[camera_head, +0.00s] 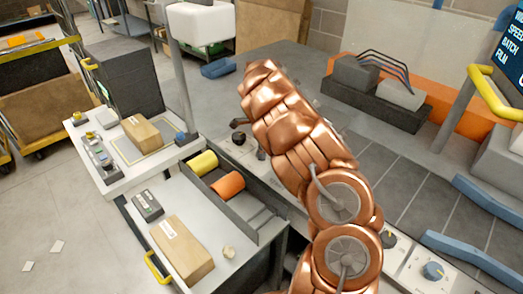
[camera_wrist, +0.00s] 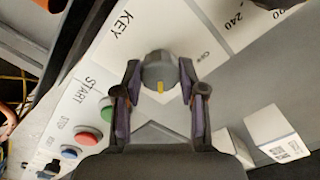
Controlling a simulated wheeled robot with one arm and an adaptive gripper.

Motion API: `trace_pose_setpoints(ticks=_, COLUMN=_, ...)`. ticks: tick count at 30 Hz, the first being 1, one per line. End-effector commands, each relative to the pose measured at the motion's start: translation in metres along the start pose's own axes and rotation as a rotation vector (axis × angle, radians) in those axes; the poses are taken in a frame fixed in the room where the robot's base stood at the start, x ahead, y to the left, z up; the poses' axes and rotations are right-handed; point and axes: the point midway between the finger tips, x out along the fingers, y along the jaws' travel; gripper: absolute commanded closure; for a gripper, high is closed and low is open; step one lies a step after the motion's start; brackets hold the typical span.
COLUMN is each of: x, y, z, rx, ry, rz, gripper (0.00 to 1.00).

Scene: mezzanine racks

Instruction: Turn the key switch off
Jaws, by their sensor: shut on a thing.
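The key switch (camera_wrist: 159,68) is a round dark grey knob with a yellow mark, on a pale panel labelled KEY in the wrist view. The yellow mark points down toward the bottom of that picture. My gripper (camera_wrist: 160,76) has one finger on each side of the knob and is shut on it. In the head view my copper arm reaches to the panel, and the small dark gripper parts show at its end; the knob's setting cannot be read there.
Green, red and blue buttons (camera_wrist: 88,139) by a START label sit left of my gripper, and a white block (camera_wrist: 270,135) stands at the right. In the head view, a tray with yellow and orange rolls (camera_head: 229,185) and a cardboard box (camera_head: 182,250) lie left of my arm.

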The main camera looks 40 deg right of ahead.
Motion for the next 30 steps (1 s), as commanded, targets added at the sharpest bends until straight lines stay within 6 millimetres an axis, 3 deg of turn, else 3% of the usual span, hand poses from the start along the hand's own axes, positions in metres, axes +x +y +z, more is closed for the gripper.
trace_pose_setpoints(ticks=14, x=0.0040, y=0.0005, z=0.0026, rx=-0.137, ry=-0.003, rz=0.000, gripper=0.94)
trace_pose_setpoints(ticks=30, x=0.0042, y=0.0005, z=0.0022, rx=-0.487, ry=-0.003, rz=0.001, gripper=0.94)
